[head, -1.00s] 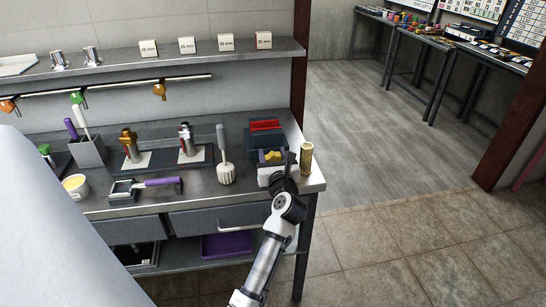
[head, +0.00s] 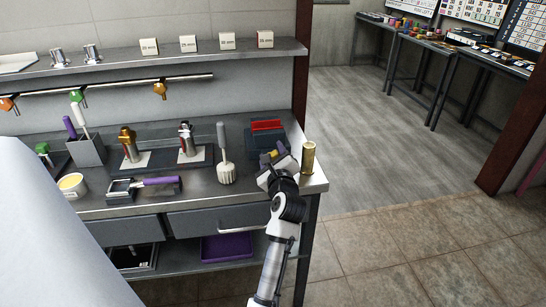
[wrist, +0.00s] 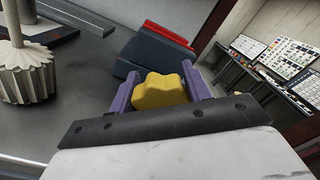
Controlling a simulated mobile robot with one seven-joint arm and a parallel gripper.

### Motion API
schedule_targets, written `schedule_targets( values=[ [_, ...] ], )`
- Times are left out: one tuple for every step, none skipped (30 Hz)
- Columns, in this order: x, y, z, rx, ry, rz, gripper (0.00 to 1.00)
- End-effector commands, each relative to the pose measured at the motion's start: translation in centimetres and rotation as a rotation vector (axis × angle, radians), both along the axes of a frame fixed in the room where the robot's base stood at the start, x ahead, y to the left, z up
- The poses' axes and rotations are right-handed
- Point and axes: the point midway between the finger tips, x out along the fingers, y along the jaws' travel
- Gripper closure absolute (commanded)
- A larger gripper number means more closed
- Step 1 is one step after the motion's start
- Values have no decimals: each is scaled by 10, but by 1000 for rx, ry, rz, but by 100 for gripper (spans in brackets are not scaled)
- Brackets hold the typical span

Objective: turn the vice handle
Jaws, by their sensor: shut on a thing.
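The vice (head: 256,141) is a dark blue-grey block with a red top strip at the right end of the workbench. It also shows in the wrist view (wrist: 150,53), just beyond the handle. The vice handle is a yellow lobed knob (wrist: 158,91) on its near side. My gripper (wrist: 160,86) has its purple fingers on both sides of the knob and is shut on it. In the head view my gripper (head: 275,160) is tilted at the front of the vice and hides most of the handle.
A brass cylinder (head: 308,158) stands close to the right of my gripper, near the bench corner. A ribbed white tool with a grey handle (head: 225,165) stands to the left. A purple-handled tool (head: 158,182) lies farther left. Open floor lies right of the bench.

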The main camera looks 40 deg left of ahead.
Motion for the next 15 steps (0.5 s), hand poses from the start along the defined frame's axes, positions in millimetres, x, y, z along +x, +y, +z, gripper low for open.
schedule_targets(
  values=[
    [2, -2, -4, -20, -11, -6, 74],
    [2, -2, -4, -26, -15, -5, 74],
    [2, -2, -4, -31, -21, -6, 74],
    [2, -2, -5, -35, -24, -5, 74],
    [2, -2, -5, -38, -27, -5, 74],
    [2, -2, -5, -40, -29, -5, 74],
    [2, -2, -5, -42, -30, -5, 74],
    [2, -2, -6, -43, -30, -6, 74],
    [3, -3, -6, -44, -30, -7, 74],
    [3, -3, -6, -45, -31, -7, 74],
    [3, -3, -7, -46, -30, -6, 74],
    [3, -3, -7, -47, -30, -7, 74],
    [3, -3, -7, -47, -30, -7, 74],
    [3, -3, -8, -47, -29, -8, 74],
    [3, -3, -8, -48, -28, -8, 74]
  ],
)
